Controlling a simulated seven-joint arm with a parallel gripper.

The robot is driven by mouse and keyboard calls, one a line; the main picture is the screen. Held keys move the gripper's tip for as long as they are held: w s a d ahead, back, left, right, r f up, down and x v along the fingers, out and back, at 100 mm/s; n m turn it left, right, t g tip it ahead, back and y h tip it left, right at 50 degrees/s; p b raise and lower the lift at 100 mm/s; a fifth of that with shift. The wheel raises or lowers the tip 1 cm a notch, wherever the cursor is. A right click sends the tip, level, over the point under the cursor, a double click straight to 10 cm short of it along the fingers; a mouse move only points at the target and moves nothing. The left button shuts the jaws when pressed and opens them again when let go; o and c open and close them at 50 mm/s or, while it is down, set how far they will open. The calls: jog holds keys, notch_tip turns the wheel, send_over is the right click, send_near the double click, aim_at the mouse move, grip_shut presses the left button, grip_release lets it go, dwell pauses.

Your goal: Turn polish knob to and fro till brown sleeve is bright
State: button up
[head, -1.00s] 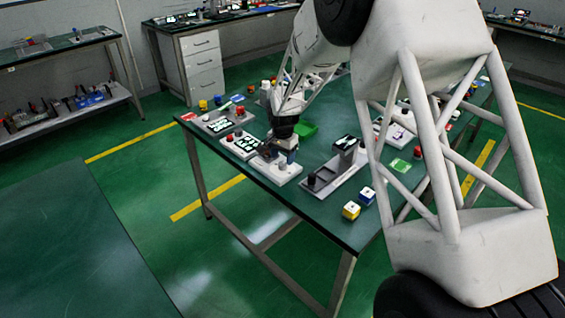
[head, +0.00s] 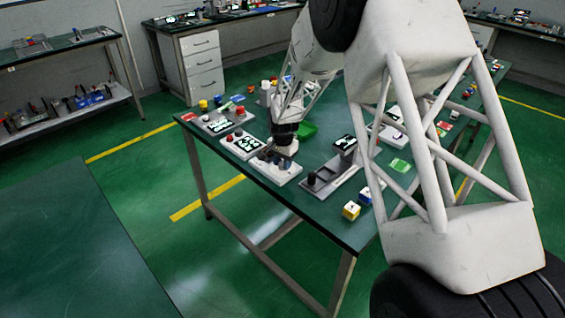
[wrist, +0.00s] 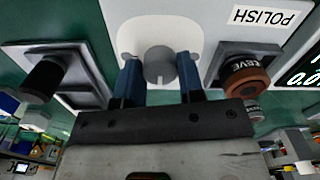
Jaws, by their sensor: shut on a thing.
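The grey polish knob (wrist: 159,68) sits on a white plate in the wrist view, near a label reading POLISH (wrist: 268,17). My gripper (wrist: 159,72) has its two blue fingers on either side of this knob and is shut on it. The brown sleeve (wrist: 247,82) lies to the right of the fingers, on a dark mount, with lettering partly readable on its dark end. It looks dull brown. In the head view my gripper (head: 285,152) is down at the white unit (head: 270,171) near the table's front edge; the knob and sleeve are hard to make out there.
A black knob (wrist: 42,80) on a grey mount stands left of the fingers. A lit display (wrist: 305,72) is at the right edge. On the table are a black-screened unit (head: 240,145), a grey lever unit (head: 325,182) and a yellow-and-white cube (head: 351,210).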

jog(key=shift+n, duration=0.4)
jog(key=n, duration=1.2)
dwell(0.3)
dwell(0.4)
jog(key=o, duration=0.9)
jog(key=shift+r, duration=3.95)
